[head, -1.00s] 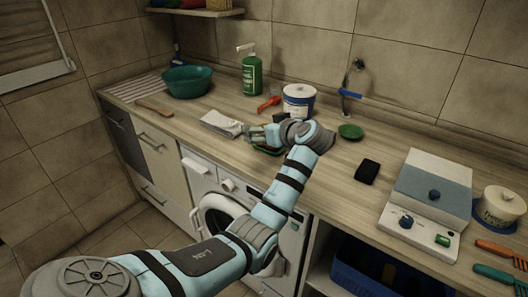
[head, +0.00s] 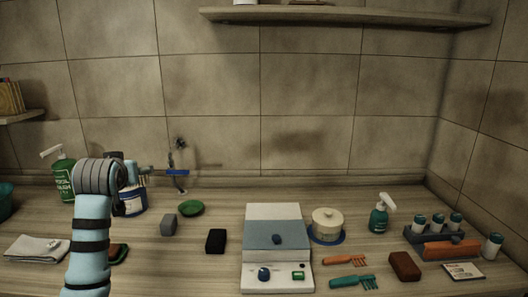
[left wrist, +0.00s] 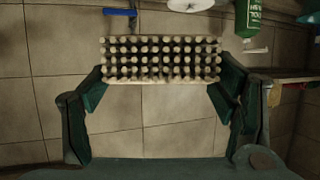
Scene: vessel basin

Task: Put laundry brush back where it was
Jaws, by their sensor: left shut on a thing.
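In the left wrist view, a brush with rows of pale bristles (left wrist: 160,62) is between the fingers of my left gripper (left wrist: 163,95), which is shut on it. The bristles face the camera, and the tiled wall is behind. In the head view, my left gripper (head: 112,158) is raised in front of the wall at the left, mostly hidden by its own wrist. The brush cannot be made out clearly there. My right gripper is in neither view.
A green bottle (head: 62,178) and a white-blue tub (head: 133,200) stand behind my arm. A folded cloth (head: 36,248), grey block (head: 168,224), green dish (head: 191,208) and black block (head: 215,241) lie on the counter. A scale-like device (head: 276,240) stands mid-counter; small brushes (head: 345,260) lie right.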

